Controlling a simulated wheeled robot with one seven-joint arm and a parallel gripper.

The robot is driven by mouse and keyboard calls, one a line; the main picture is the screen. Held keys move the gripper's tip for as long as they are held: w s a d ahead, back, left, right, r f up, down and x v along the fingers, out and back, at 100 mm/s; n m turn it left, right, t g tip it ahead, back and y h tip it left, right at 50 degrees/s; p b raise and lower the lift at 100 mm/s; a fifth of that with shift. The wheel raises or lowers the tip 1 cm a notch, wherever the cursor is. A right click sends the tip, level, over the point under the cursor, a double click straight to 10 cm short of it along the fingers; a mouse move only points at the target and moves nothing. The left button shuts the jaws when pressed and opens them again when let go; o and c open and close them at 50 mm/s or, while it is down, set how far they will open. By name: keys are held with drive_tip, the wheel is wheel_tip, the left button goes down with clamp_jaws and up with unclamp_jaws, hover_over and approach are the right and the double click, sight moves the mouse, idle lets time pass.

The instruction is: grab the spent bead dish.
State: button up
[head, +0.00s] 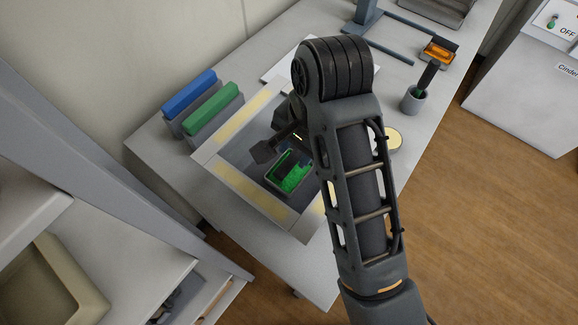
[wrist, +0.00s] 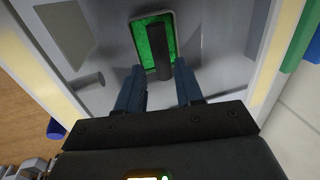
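The spent bead dish (head: 270,184) is a small grey rectangular tray filled with green beads. It sits on the floor of an open-topped grey box in the head view. In the wrist view the dish (wrist: 172,14) lies ahead of my fingers, with a dark upright bar (wrist: 159,48) over its middle. In the head view my gripper (head: 279,144) is inside or just above the box beside the dish, partly hidden by my arm.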

sight(290, 161)
drive_tip(key=shift+w+a+f+b, duration=0.15)
drive_tip(key=shift+f+b, duration=0.35)
drive_tip(key=shift+f, duration=0.55)
drive_tip(key=shift+w+a+f, duration=0.1)
drive_tip(key=shift+a+f, duration=0.15)
drive_tip(key=shift+f, duration=0.8)
drive_tip(key=shift+a+f, duration=0.25)
drive_tip(key=shift+f, duration=0.75)
drive_tip(key=shift+c, duration=0.4)
clamp_jaws()
